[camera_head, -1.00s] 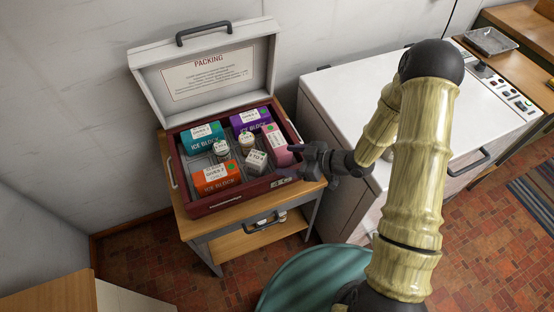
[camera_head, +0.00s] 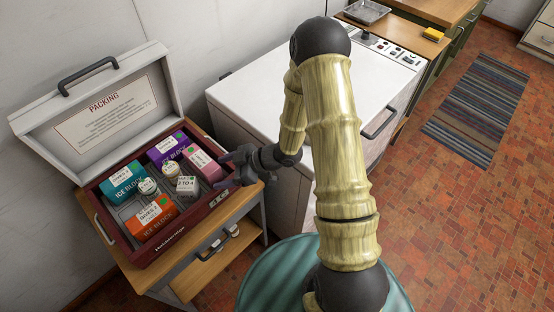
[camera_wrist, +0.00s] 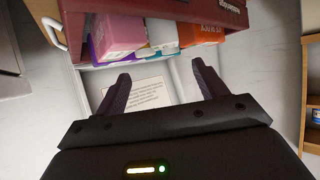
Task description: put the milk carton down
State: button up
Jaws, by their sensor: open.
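A pink carton with a white label and green dot (camera_head: 206,166) is in the right back part of the packing box (camera_head: 195,215); I take it as the milk carton, though its print is unreadable. In the wrist view the pink carton (camera_wrist: 118,36) is beyond the left finger, apart from the jaws. My gripper (camera_head: 226,170) is just right of the box's right wall. In the wrist view my gripper (camera_wrist: 160,72) is open, with nothing between its fingers.
The box also holds teal (camera_head: 123,180), purple (camera_head: 166,148) and orange (camera_head: 152,217) ice blocks, two round jars and a "2 TO 4" block (camera_head: 187,186). Its lid (camera_head: 100,105) stands open. A white cabinet (camera_head: 270,90) stands behind my arm.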

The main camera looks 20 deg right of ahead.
jog(key=w+d+r+m+t+h, duration=0.1)
jog(key=d+r+m+h, duration=0.35)
jog(key=d, duration=0.25)
jog(key=w+d+r+m+t+h, duration=0.1)
jog(key=d+r+m+h, duration=0.3)
jog(key=d, duration=0.3)
jog(key=s+d+r+m+g+h, duration=0.1)
jog(key=s+r+m, duration=0.2)
jog(key=s, duration=0.3)
jog(key=s+d+r+m+g+h, duration=0.1)
jog(key=s+d+r+m+h, duration=0.1)
jog(key=s, duration=0.5)
jog(key=shift+s+r+m+g, duration=0.3)
jog(key=shift+r+m+g, duration=0.1)
jog(key=shift+r+m, duration=0.4)
jog(key=shift+d+h, duration=0.1)
jog(key=shift+h, duration=0.15)
